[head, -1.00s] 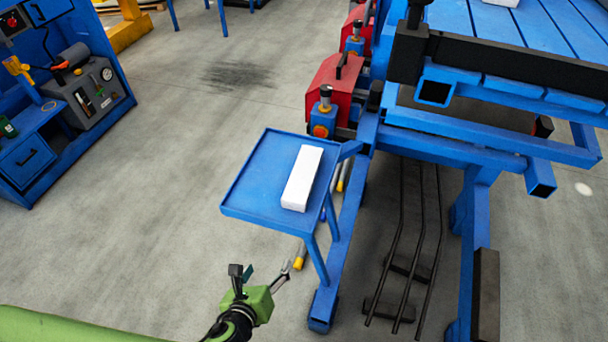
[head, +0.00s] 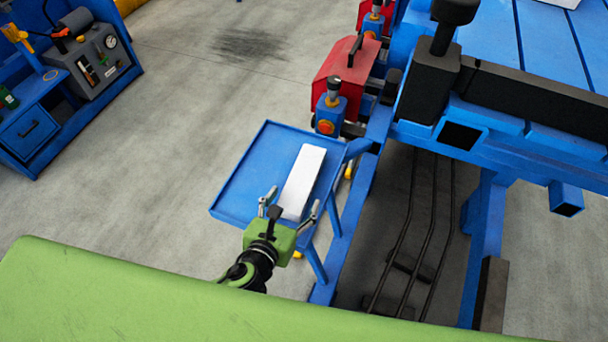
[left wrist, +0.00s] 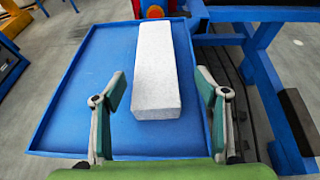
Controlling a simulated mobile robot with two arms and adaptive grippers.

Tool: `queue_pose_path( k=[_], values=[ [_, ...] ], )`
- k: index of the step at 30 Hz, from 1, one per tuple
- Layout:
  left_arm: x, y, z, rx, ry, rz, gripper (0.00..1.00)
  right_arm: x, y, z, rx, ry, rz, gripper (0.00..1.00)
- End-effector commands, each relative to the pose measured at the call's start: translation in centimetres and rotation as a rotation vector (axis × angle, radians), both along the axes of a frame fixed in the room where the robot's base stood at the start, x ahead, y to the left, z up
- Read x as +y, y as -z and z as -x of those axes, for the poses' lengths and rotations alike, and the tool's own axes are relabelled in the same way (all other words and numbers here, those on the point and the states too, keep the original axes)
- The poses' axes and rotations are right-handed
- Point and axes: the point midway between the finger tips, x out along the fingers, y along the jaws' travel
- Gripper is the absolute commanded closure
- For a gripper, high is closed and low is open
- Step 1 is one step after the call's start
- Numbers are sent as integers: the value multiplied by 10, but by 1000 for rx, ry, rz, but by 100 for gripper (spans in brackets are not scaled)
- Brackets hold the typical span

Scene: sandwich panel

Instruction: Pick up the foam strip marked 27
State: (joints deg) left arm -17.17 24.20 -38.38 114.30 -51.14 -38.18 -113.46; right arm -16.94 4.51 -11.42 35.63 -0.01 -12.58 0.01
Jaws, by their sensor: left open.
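A white foam strip (head: 302,182) lies lengthwise on a blue tray (head: 237,185) fixed to the blue frame. No number can be read on it. In the left wrist view the strip (left wrist: 155,65) lies ahead on the tray (left wrist: 80,90), its near end between and just beyond the fingertips. My left gripper (head: 288,207) is open and empty at the tray's near edge, with a finger on either side of the strip's near end in the picture. In the left wrist view the open fingers (left wrist: 160,85) stand wide apart, clear of the strip. My right gripper is not in view.
The blue machine frame (head: 480,215) stands right of the tray, with a black clamp block (head: 430,80) above. Red boxes (head: 345,75) with knobs stand behind the tray. A blue workbench (head: 60,110) is at the far left. The floor between is clear.

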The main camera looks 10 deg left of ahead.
Motion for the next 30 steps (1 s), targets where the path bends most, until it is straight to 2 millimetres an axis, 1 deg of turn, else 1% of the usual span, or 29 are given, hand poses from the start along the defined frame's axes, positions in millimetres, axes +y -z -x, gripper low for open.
queue_pose_path(
  k=[1, 3, 6, 10, 13, 17, 21, 24, 30],
  values=[
    [-1, 3, -11, -2, -2, 0, 33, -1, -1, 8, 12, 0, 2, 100],
    [-3, 7, -23, -2, -1, 1, 33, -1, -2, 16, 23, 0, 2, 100],
    [-5, 14, -36, -1, -1, 1, 33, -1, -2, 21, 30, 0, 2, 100],
    [-6, 17, -44, 0, 0, 1, 33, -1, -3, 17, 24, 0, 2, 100],
    [-5, 19, -51, 0, -1, 1, 33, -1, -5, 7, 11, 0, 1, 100],
    [-4, 22, -71, 0, -3, 2, 33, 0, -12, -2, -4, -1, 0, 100],
    [-6, 30, -88, 0, -1, 2, 33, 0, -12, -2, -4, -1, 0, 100],
    [-6, 33, -94, 1, 0, 1, 33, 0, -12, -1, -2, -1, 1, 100],
    [-6, 34, -94, 1, 0, 1, 33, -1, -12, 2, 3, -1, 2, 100]
  ],
)
